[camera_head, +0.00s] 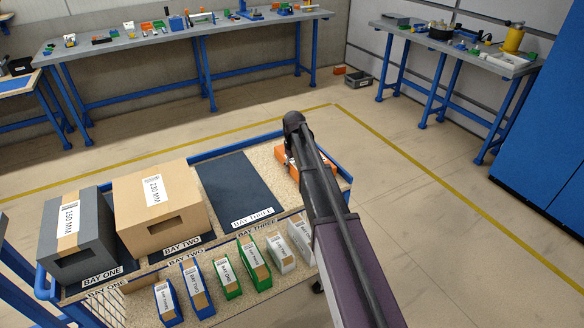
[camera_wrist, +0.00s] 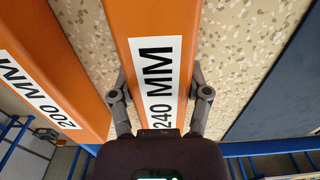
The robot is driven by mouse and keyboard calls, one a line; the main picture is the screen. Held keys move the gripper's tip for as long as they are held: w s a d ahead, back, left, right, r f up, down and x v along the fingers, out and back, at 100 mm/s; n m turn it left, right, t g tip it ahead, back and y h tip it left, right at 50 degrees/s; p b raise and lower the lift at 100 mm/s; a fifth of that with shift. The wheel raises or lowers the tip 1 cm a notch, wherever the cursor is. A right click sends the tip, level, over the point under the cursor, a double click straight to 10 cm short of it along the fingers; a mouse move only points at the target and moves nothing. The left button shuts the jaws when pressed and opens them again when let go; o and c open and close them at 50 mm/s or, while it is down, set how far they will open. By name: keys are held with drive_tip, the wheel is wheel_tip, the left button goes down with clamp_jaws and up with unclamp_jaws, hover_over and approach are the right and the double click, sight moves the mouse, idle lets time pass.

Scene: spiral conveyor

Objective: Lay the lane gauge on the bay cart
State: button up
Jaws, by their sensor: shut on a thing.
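The bay cart (camera_head: 268,158) has a speckled top and a blue rail. In the wrist view, my gripper (camera_wrist: 160,82) is shut on an orange bar (camera_wrist: 146,22) labelled 240 MM, with one finger on each side. A second orange bar (camera_wrist: 50,75), labelled 200 MM, lies to its left. In the head view, orange parts (camera_head: 281,153) show at the cart's right end, beside my arm; my gripper is mostly hidden there. The speckled top shows beneath the held bar; whether they touch I cannot tell.
Several small labelled boxes (camera_head: 250,262) line the front. Blue-legged workbenches (camera_head: 150,48) stand behind; the floor between is clear.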

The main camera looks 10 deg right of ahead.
drive_tip(key=shift+f, duration=0.15)
drive_tip(key=o, duration=1.2)
wheel_tip(320, 180, up, 12)
drive_tip(key=p, duration=1.2)
drive_tip(key=shift+s, duration=0.1)
